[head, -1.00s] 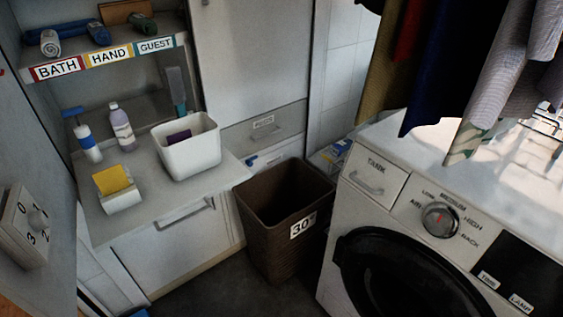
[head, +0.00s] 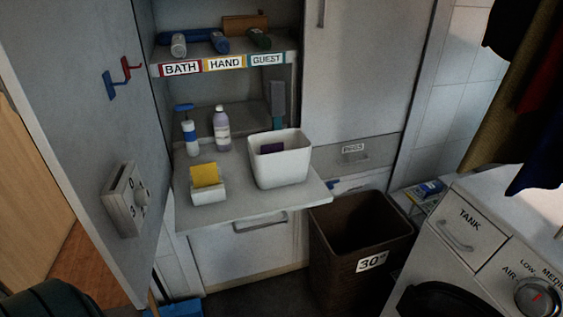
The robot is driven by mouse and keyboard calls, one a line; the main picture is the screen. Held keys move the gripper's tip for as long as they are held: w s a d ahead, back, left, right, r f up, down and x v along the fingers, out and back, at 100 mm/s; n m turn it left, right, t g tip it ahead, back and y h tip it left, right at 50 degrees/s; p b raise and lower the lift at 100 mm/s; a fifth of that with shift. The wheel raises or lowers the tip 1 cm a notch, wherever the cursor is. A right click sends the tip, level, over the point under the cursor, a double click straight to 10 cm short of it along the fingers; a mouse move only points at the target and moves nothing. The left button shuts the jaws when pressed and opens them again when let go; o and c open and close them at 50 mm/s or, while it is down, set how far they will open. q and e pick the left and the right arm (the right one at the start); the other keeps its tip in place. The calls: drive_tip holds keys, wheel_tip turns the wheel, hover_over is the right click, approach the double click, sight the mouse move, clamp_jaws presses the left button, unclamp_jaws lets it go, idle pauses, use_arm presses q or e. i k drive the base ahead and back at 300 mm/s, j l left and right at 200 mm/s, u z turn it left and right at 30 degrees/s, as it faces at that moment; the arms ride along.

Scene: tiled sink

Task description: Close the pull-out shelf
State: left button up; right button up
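The pull-out shelf (head: 240,206) is a light grey board that sticks out from the cabinet at the left of centre. On it stand a white bin (head: 279,165) with a purple item inside, a small white holder with a yellow block (head: 206,176), a white and blue bottle (head: 190,137) and a clear bottle with a purple label (head: 221,130). The bin and the holder are on the pulled-out part, and the bottles are farther back. Neither of my grippers shows in the head view.
An open door (head: 90,120) with a dial box (head: 128,200) stands left of the shelf. A brown basket (head: 336,262) marked 30° is on the floor at right, beside the washing machine (head: 462,250). Below the shelf is a drawer (head: 245,255) with a handle.

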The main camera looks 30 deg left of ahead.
sight(245, 202)
drive_tip(key=u, duration=0.4)
drive_tip(key=j+u, duration=0.15)
drive_tip(key=u, duration=0.6)
